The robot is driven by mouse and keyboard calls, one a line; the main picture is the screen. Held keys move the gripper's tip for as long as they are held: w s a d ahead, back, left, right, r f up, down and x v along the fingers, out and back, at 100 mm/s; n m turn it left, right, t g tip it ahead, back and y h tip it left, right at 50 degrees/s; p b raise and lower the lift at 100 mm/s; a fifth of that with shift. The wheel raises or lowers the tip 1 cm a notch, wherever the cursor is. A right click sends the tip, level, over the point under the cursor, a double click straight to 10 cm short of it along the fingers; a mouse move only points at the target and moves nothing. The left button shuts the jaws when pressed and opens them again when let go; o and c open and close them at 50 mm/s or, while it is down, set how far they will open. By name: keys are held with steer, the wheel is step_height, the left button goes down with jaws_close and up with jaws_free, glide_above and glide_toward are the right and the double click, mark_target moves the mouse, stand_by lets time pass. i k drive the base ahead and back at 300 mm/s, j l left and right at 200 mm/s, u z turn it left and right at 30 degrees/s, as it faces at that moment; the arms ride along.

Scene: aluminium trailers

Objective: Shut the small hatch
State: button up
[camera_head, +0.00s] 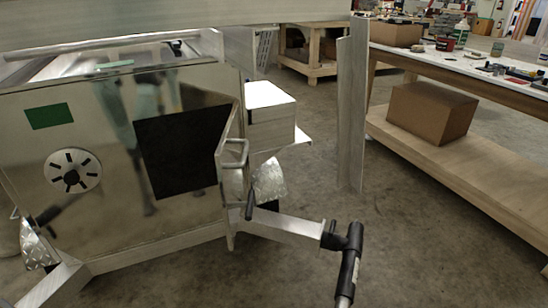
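The small hatch (231,182) is a narrow metal door with a bent handle (237,147). It appears to stand open, swung outward and seen nearly edge-on, at the right side of a dark square opening (182,150). The opening is in the shiny aluminium front panel (105,215) of a trailer. The inside of the opening is black and shows no contents. My gripper is not in view.
A metal bar with a black fitting (350,258) juts out at the lower right. A metal post (352,110) stands behind it. A white box (270,115) sits beside the panel. A workbench (470,70) with a cardboard box (432,112) below is at right. Bare floor lies between.

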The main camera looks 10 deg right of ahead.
mark_target(231, 156)
steer(key=k+l, duration=0.15)
steer(key=l, duration=0.25)
steer(key=k+l, duration=0.15)
steer(key=l, duration=0.3)
steer(key=k+l, duration=0.15)
steer(key=l, duration=0.25)
